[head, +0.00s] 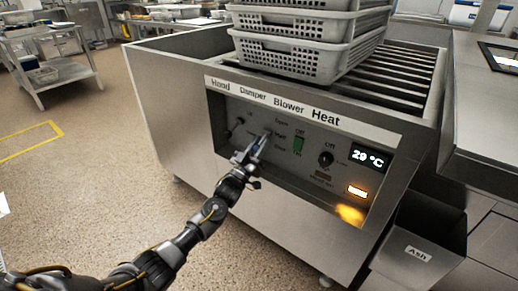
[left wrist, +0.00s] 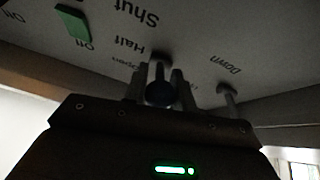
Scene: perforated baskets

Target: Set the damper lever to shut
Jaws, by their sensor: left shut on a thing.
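The damper lever (left wrist: 160,93) is a dark round knob on a short stem, on the panel under the "Damper" label in the head view. Beside it the panel is marked Open, Half and Shut, top to bottom. My left gripper (head: 260,143) reaches up to it from below and is shut on it. The left wrist view, turned upside down, shows the knob between the two fingers (left wrist: 160,78), close to the Half and Open marks and apart from Shut. The gripper partly hides the lever in the head view, so its exact setting is hard to read. My right gripper is out of view.
The hood lever (head: 236,127) is close on the left. A green blower switch (head: 298,144), a heat knob (head: 326,158) and a 29 °C display (head: 369,157) are to the right. Stacked grey baskets (head: 290,60) stand above. An ash bin (head: 418,240) is at lower right.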

